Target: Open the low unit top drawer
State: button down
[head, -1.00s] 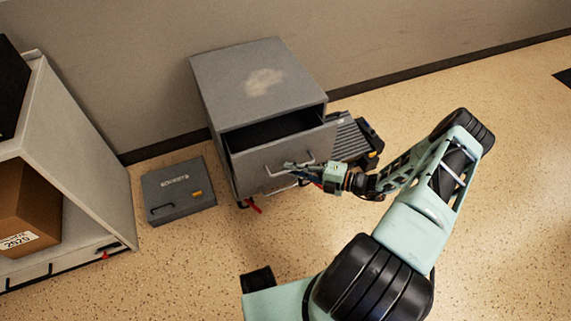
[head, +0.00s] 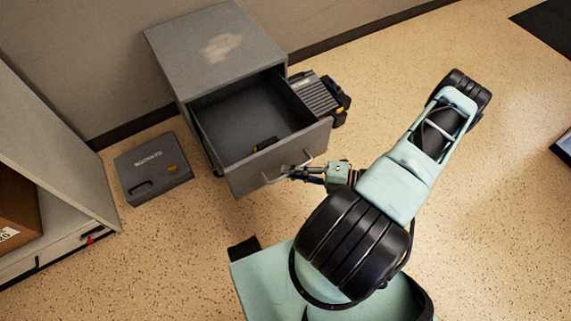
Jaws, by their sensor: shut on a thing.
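The low unit (head: 180,45) is a grey cabinet against the wall with a pale worn patch on its top. Its top drawer (head: 278,160) is pulled well out, and its dark inside shows. A small dark item with a yellowish mark (head: 265,144) lies inside near the drawer's front. My gripper (head: 297,171) is at the drawer's front and shut on the pale bar handle (head: 272,181). The fingertips are small in this view and partly overlap the handle.
A grey case (head: 152,168) lies on the floor left of the unit. Another dark ribbed case (head: 318,95) stands right of it. A shelf unit (head: 75,205) with a cardboard box (head: 15,208) is at the left edge. The speckled floor at right is mostly clear.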

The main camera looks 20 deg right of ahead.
jog(key=shift+s+d, duration=0.1)
jog(key=shift+s, duration=0.05)
jog(key=c, duration=2.1)
grip_release()
jog(key=shift+r, duration=0.15)
